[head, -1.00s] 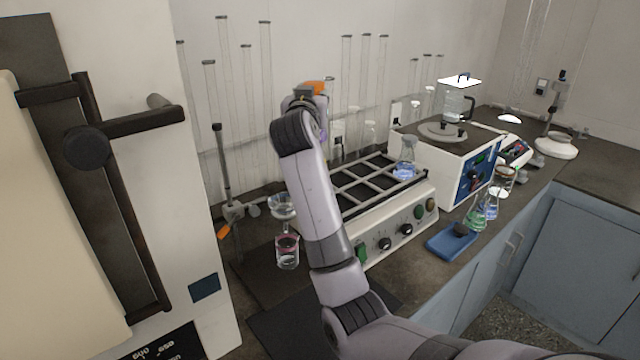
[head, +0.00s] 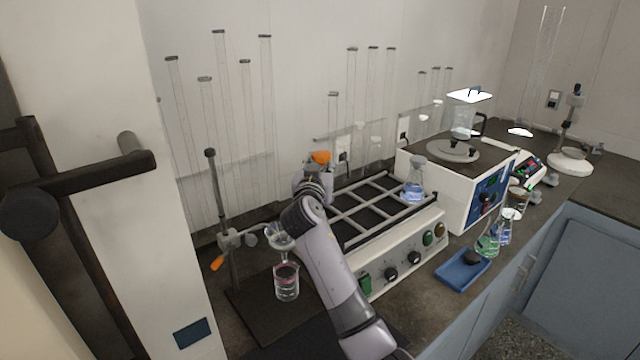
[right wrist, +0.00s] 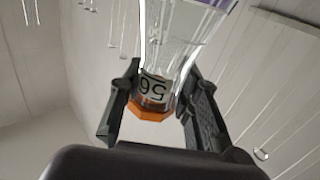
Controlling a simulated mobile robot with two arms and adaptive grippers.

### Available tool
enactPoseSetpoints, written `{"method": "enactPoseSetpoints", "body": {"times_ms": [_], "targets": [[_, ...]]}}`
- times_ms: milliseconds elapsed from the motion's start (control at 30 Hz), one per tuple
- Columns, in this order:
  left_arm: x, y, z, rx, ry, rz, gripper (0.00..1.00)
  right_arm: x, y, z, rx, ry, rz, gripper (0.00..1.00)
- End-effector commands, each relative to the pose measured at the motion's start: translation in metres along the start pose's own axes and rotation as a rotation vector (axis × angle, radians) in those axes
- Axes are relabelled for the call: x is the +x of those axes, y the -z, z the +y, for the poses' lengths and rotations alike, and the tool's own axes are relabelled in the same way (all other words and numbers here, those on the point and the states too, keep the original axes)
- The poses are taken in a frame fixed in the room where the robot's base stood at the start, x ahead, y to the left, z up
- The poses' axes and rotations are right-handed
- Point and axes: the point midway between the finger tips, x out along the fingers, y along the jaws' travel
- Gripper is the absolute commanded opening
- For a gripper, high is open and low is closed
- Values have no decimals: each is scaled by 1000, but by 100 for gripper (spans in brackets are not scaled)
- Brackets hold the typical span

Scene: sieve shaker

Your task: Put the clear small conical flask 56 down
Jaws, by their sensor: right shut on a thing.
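My right gripper (head: 316,180) is low over the far left end of the shaker, seen from behind in the head view. In the right wrist view the right gripper (right wrist: 155,105) is shut around the narrow part of the clear flask (right wrist: 172,55), with a label reading 56 upside down. An orange part (right wrist: 148,112) sits at its end between the fingers, and a purple patch shows at its wide end. In the head view the orange part (head: 320,157) shows above the gripper, and my arm hides most of the flask. I cannot tell whether it touches the shaker.
The shaker's barred platform (head: 352,228) has free space, with a flask of bluish liquid (head: 414,183) at its right end.

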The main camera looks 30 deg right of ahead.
Motion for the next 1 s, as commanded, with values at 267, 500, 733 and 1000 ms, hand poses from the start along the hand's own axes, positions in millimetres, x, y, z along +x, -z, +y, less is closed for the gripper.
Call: {"method": "enactPoseSetpoints", "body": {"times_ms": [267, 500, 733, 1000], "targets": [[-2, 22, 11, -4, -13, 33, 61, 0, -26, 0, -3, 0, 1, 0], [-2, 14, 9, -1, -10, 20, 61, 0, -54, -1, 0, 0, 3, 0], [-2, 8, 6, 1, -8, 11, 61, 0, -55, -1, 1, 1, 4, 0], [0, 7, 6, 1, -7, 11, 61, 0, -58, -1, 1, 0, 1, 38]]}}
